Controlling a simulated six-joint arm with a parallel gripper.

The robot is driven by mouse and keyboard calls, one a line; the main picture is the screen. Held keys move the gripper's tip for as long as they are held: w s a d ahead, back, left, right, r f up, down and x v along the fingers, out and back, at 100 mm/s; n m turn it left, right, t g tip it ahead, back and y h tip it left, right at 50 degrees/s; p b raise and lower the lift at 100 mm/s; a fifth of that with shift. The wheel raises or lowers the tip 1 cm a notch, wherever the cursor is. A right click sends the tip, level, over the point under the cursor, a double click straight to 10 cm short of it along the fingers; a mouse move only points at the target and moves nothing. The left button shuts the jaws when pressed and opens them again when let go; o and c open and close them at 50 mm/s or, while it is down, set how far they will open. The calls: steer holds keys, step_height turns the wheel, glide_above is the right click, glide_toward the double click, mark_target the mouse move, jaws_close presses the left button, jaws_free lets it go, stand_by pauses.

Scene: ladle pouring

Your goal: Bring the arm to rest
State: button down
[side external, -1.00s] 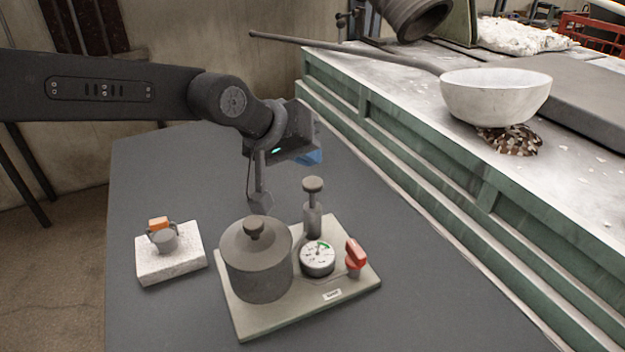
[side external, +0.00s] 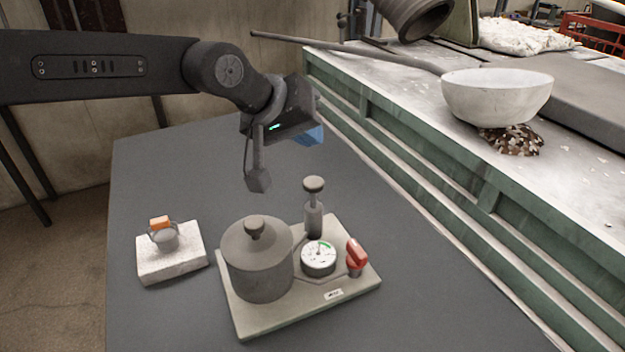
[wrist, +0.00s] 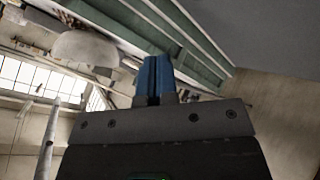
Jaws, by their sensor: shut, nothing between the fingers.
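My gripper (side external: 309,136) hangs in the air above the grey table, behind the board with the pot, and touches nothing. In the wrist view its blue fingers (wrist: 153,80) are together with nothing between them. A lidded dark pot (side external: 258,262) stands on a pale board (side external: 305,297). On the same board are a plunger-like post (side external: 314,208), a round dial (side external: 318,258) with a green sector and a red handle (side external: 356,256). A small grey weight with an orange top (side external: 163,235) sits on a white block (side external: 172,262) at the left.
A pale ladle bowl (side external: 497,98) with a long handle rests on the bench (side external: 420,85) at right; it also shows in the wrist view (wrist: 85,48). A dark cylindrical vessel (side external: 412,18) is behind it. The grey table (side external: 430,300) is clear right of the board.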

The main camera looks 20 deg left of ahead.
steer(key=s+a+r+y, duration=0.25)
steer(key=s+a, duration=0.35)
steer(key=a, duration=0.5)
steer(key=s+a+f+m+g+y, duration=0.1)
steer(key=s+a+f, duration=0.2)
steer(key=s+a, duration=0.5)
steer(key=s+a+f+m+g+y, duration=0.1)
steer(key=s+a+f, duration=0.3)
steer(key=s+a, duration=0.5)
steer(key=s, duration=0.5)
steer(key=shift+s+f+y, duration=0.15)
steer(key=shift+s+y, duration=0.2)
